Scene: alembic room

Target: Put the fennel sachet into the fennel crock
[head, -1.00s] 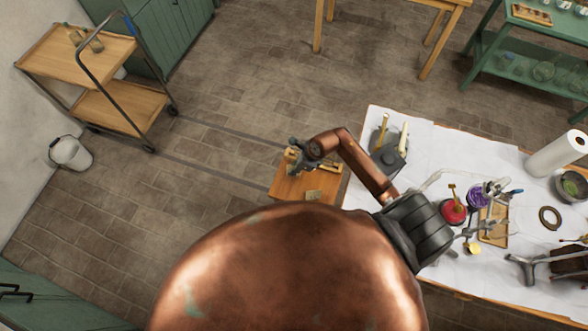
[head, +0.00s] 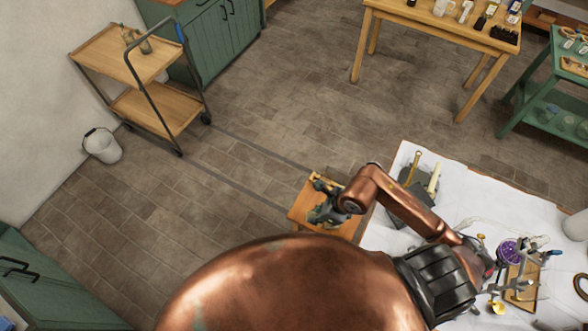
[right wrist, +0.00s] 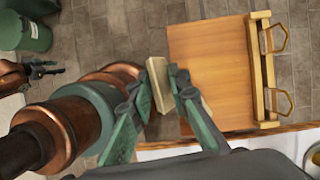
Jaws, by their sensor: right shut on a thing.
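My right gripper (right wrist: 168,82) is shut on a flat beige piece, seen edge-on, which looks like the sachet (right wrist: 160,70); no label can be read on it. In the head view my right gripper (head: 326,214) is over the small wooden stand (head: 342,231), and the sachet cannot be made out there. At the left edge of the right wrist view a dark gripper on a copper arm, apparently my left gripper (right wrist: 43,69), is small and far from the sachet. I cannot identify the fennel crock in either view.
Green round containers (right wrist: 24,34) stand at the upper left of the right wrist view. The white-covered table (head: 470,195), with tools and jars, is right of the stand. A trolley (head: 120,55) and bucket (head: 102,146) stand left. The floor between is clear.

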